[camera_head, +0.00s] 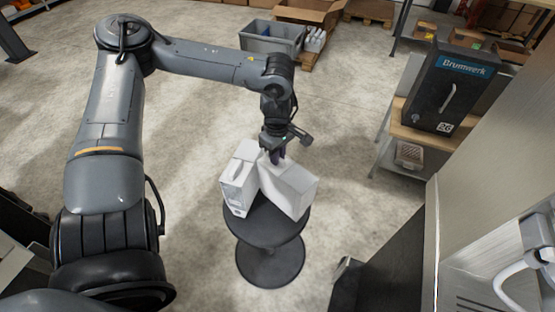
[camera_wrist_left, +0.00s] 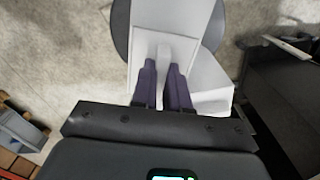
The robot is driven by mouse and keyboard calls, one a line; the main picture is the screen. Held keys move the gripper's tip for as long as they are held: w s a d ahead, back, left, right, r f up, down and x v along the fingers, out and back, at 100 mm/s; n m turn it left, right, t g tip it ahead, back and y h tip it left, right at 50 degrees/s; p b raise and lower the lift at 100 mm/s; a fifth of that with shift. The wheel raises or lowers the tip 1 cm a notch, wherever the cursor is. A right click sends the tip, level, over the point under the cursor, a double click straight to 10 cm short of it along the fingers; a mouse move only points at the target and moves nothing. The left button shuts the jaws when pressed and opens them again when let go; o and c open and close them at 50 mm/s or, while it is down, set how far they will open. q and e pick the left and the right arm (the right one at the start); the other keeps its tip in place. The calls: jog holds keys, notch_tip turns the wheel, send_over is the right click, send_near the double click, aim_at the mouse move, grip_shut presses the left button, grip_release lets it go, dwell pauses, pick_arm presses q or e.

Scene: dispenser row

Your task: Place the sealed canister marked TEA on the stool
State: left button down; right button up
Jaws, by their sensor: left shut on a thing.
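My left gripper (camera_head: 277,156) is shut on the top of a white canister (camera_head: 290,190), which leans to one side over the round black stool (camera_head: 258,228). In the left wrist view my left gripper (camera_wrist_left: 164,75) has its two dark fingers on either side of the canister's raised grip. A second white canister (camera_head: 237,186) with a dark panel and a small label stands on the stool, close beside the held one. I cannot read TEA on either canister. Whether the held canister touches the seat is unclear. My right gripper is not in view.
A black Brumwerk box (camera_head: 452,92) stands on a wooden-topped shelf at the right. Metal cabinets fill the lower right. A grey crate (camera_head: 270,37) and a cardboard box (camera_head: 309,11) sit at the back. The concrete floor around the stool is mostly clear.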

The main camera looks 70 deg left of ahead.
pick_arm(q)
jog(key=shift+f, duration=0.95)
jog(key=shift+f+b, duration=0.2)
jog(key=shift+b, duration=0.2)
jog(key=c, duration=1.1)
grip_release()
jog(key=shift+r, duration=0.15)
